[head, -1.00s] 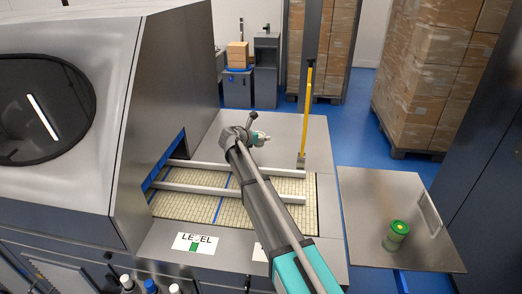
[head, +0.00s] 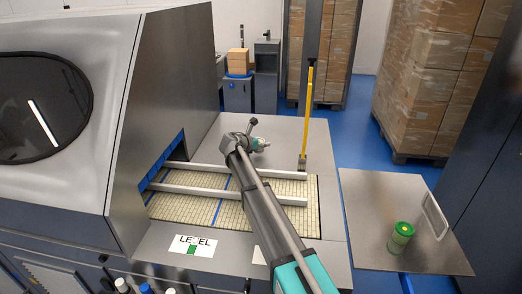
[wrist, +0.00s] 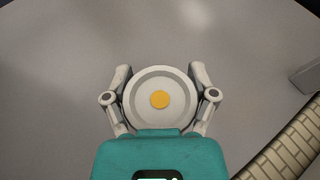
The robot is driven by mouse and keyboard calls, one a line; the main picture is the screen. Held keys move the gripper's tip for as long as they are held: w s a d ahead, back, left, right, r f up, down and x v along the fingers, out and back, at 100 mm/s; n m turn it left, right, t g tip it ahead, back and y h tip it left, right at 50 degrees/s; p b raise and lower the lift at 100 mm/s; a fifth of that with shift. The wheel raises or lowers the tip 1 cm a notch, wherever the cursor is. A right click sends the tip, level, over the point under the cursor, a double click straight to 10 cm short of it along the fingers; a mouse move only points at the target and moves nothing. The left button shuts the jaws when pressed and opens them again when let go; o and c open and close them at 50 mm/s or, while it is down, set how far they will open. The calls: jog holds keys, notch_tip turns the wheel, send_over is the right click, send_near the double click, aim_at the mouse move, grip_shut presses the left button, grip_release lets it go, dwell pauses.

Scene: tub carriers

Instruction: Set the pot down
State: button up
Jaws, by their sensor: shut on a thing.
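In the wrist view, my gripper (wrist: 160,98) is shut on the pot (wrist: 160,82), a round pale grey-white thing seen from its top with a yellow disc in the middle. One finger is on each side of it. Below it is a plain grey metal surface (wrist: 60,60); I cannot tell whether the pot touches it. In the head view, my gripper (head: 258,144) is over the metal deck (head: 290,135) beyond the tiled belt, and the pot is mostly hidden there by the arm.
Two pale rails (head: 215,192) cross the tiled belt (head: 190,207) that comes out of the machine. A yellow upright bar (head: 308,115) stands at the deck's right. A green-lidded jar (head: 401,238) stands on a metal tray (head: 370,205) at the right. Much of the deck is clear.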

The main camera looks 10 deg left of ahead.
jog(key=shift+f+b, duration=0.75)
jog(key=shift+f, duration=0.35)
jog(key=shift+f, duration=0.1)
jog(key=o, duration=1)
jog(key=shift+o, duration=0.2)
jog(key=shift+r, duration=0.25)
jog(key=p+v, duration=0.4)
jog(key=v, duration=0.6)
jog(key=shift+s+a+r, duration=0.1)
jog(key=shift+s+r, duration=0.05)
jog(key=shift+s, duration=0.1)
jog(key=shift+s+a+r+p, duration=0.15)
jog(key=shift+s+a+p, duration=0.15)
jog(key=shift+s+a, duration=0.2)
